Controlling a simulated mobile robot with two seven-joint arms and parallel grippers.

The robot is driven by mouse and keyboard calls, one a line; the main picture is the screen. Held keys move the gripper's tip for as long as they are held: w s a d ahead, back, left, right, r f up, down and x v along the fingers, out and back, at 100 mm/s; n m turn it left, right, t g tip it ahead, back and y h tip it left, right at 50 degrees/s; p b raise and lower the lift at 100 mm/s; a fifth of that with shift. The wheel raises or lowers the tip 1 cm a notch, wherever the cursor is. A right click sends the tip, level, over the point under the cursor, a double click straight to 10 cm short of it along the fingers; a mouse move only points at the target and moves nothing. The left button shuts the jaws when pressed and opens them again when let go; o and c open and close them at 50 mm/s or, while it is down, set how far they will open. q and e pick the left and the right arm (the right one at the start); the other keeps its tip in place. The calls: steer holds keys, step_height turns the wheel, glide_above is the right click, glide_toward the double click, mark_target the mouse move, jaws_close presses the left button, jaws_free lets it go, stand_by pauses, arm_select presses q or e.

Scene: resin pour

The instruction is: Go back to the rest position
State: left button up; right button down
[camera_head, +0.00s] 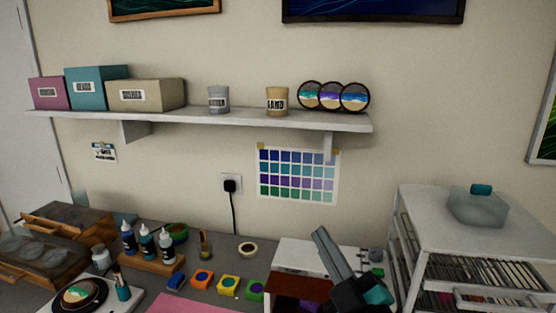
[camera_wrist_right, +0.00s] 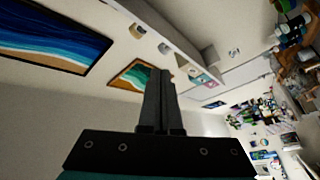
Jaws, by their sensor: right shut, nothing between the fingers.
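My right gripper (camera_head: 322,236) rises from the lower right in the head view, in front of the white box on the bench. It points up and to the left, and its fingers are together with nothing between them. In the right wrist view the shut fingers (camera_wrist_right: 158,100) stand in the middle, with the wall and shelf beyond them. The fingers touch nothing that I can see. My left gripper does not show in the head view.
A white box with a reddish-brown front (camera_head: 300,256) stands behind my right gripper. A white rack (camera_head: 470,228) stands at the right. Several dropper bottles (camera_head: 147,246) and coloured pots (camera_head: 228,284) fill the bench. A shelf (camera_head: 200,119) hangs above.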

steer(key=s+d+f+m+g+h, duration=0.3)
steer(key=d+f+m+g+h, duration=0.1)
steer(key=f, duration=0.5)
steer(key=s+d+f+m+g+h, duration=0.3)
steer(key=d+f+m, duration=0.1)
steer(key=f, duration=0.4)
steer(key=s+f+m+g, duration=0.1)
steer(key=s+f+g, duration=0.4)
steer(key=s, duration=0.3)
steer(key=s+f+m+g, duration=0.1)
steer(key=s+f+g, duration=0.4)
steer(key=s, duration=0.4)
step_height(320, 180, down, 30)
steer(key=s+b, duration=0.2)
steer(key=b, duration=0.5)
steer(key=s+d+f+b, duration=0.1)
steer(key=s+f+b, duration=0.2)
steer(key=s+f, duration=0.4)
steer(key=s+d+f+g+b, duration=0.1)
steer(key=s+f+b, duration=0.3)
steer(key=s+f, duration=0.4)
step_height(320, 180, down, 6)
steer(key=shift+s+d+g, duration=0.25)
steer(key=shift+d+g, duration=0.05)
steer(key=shift+d, duration=0.4)
